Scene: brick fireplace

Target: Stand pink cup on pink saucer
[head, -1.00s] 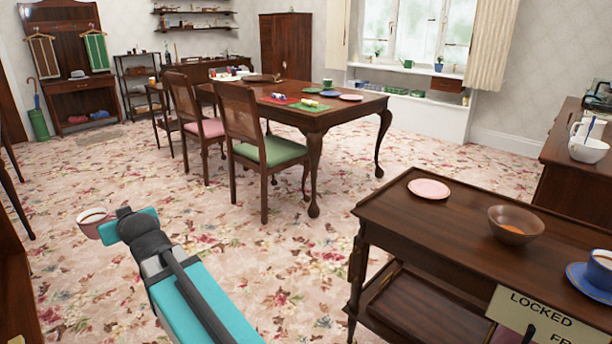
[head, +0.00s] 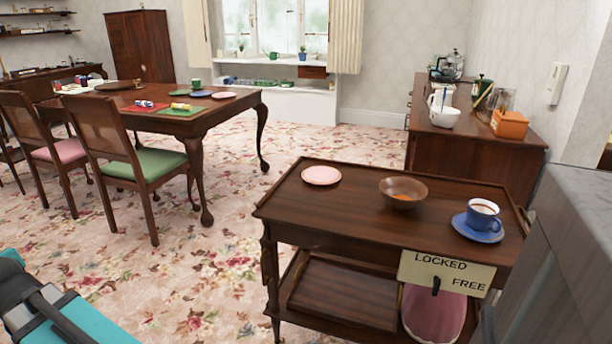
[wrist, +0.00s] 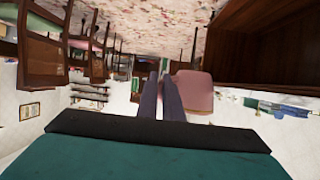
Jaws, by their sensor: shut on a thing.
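The pink cup (wrist: 192,92) shows in the wrist view, just right of the dark fingers of my gripper (wrist: 161,78). My gripper is shut on it, though the exact part gripped is hard to make out. The wrist picture is upside down against the room. In the head view the cup and fingertips are out of frame; only part of my arm shows at the lower left. The pink saucer (head: 321,175) lies flat and empty on the left part of the dark wooden trolley's top (head: 345,209), well right of my arm.
A brown bowl (head: 403,193) and a blue cup (head: 482,215) on a blue saucer (head: 478,234) stand on the trolley. A LOCKED/FREE sign (head: 446,273) hangs at its front. A dining table (head: 190,124) with chairs stands behind left. Bare carpet lies between.

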